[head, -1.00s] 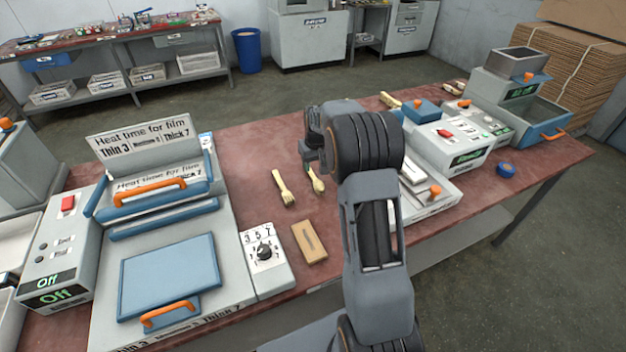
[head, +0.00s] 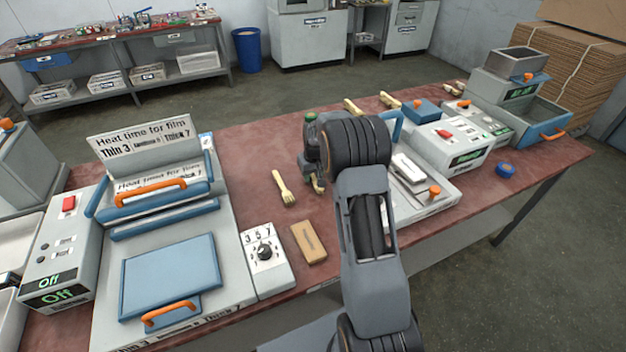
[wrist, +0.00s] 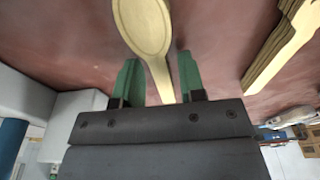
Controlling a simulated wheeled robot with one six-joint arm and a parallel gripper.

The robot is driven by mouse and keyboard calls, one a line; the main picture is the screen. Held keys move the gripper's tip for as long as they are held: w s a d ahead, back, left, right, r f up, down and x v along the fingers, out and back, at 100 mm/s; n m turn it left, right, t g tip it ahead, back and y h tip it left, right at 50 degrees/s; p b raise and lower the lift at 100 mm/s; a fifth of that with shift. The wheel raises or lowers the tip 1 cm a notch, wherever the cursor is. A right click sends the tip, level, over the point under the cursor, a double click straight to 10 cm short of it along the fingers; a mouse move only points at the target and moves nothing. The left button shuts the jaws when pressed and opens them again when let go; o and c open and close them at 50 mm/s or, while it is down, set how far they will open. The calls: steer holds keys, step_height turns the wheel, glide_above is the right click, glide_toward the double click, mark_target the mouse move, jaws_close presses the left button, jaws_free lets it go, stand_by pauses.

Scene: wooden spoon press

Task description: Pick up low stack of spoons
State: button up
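A low spoon stack (wrist: 143,27) of pale wood lies on the red-brown table. In the wrist view its handle runs between the two green fingers of my gripper (wrist: 157,58). The fingers are open, with a small gap to the handle on each side. In the head view my gripper (head: 312,165) is over this stack and hides most of it; a bit of the stack (head: 318,187) shows below. A thicker spoon stack with layered edges (wrist: 283,45) lies apart at the right of the wrist view; it also shows left of my gripper in the head view (head: 284,188).
A dial box (head: 265,255) and a wooden block (head: 309,242) are nearer the front. A press with blue plates (head: 170,270) stands left. A grey machine (head: 450,140) stands right. More spoons (head: 352,106) lie behind. Table around the thicker stack is clear.

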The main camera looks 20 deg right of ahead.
jaws_close()
